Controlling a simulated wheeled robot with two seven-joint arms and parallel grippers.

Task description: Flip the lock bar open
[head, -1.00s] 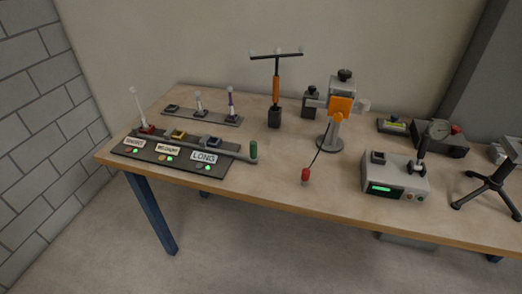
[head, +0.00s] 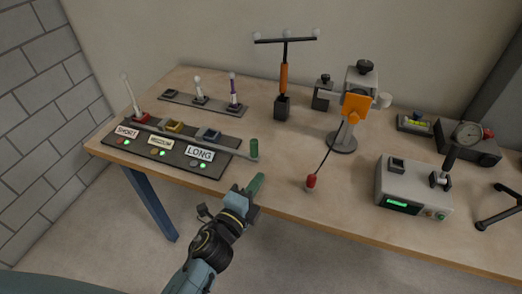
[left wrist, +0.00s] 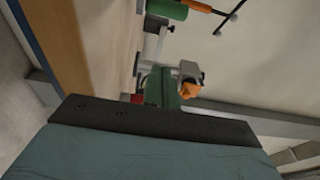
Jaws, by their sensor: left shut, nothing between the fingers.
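The lock bar (head: 205,140) is a grey bar lying across the dark panel (head: 150,152) with the SHORT, MEDIUM and LONG labels. Its green handle (head: 254,149) stands upright at its right end, near the table's front edge. My left gripper (head: 257,184) is shut and empty, just in front of the table edge and below the handle in the picture, apart from it. In the left wrist view the green fingers (left wrist: 161,87) are together, and a green cylinder, seemingly the handle (left wrist: 168,9), shows at the top. My right gripper is not in view.
Behind the panel is a rack (head: 200,103) with short posts. An orange-handled T-shaped tool (head: 284,75) and a clamp stand (head: 342,141) are further right. A grey meter box (head: 412,188) sits at right.

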